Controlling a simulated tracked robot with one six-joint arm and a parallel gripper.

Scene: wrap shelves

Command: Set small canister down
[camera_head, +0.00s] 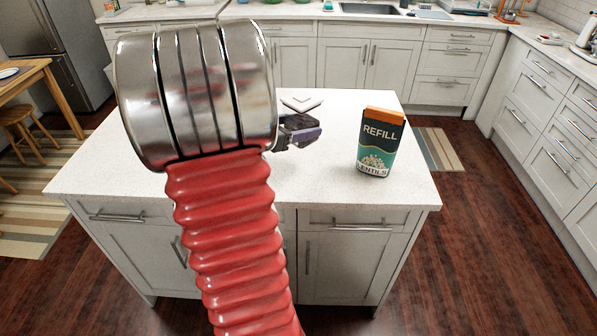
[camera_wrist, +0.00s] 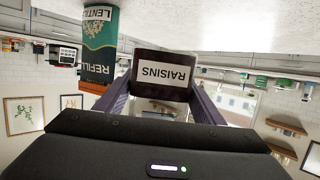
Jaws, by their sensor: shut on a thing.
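The small canister (camera_wrist: 163,73) is dark with a white RAISINS label, upside down in the wrist view. My gripper (camera_wrist: 160,90) is shut on it, with a purple finger on each side. In the head view my gripper (camera_head: 303,134) is over the island counter (camera_head: 330,190), partly hidden by my silver and red arm. The canister is hard to make out there. I cannot tell whether its base touches the counter.
A green and orange REFILL LENTILS box (camera_head: 377,142) stands upright on the counter to the right, and it also shows in the wrist view (camera_wrist: 97,45). A pale chevron shape (camera_head: 301,104) lies behind my gripper. The counter's front middle is clear.

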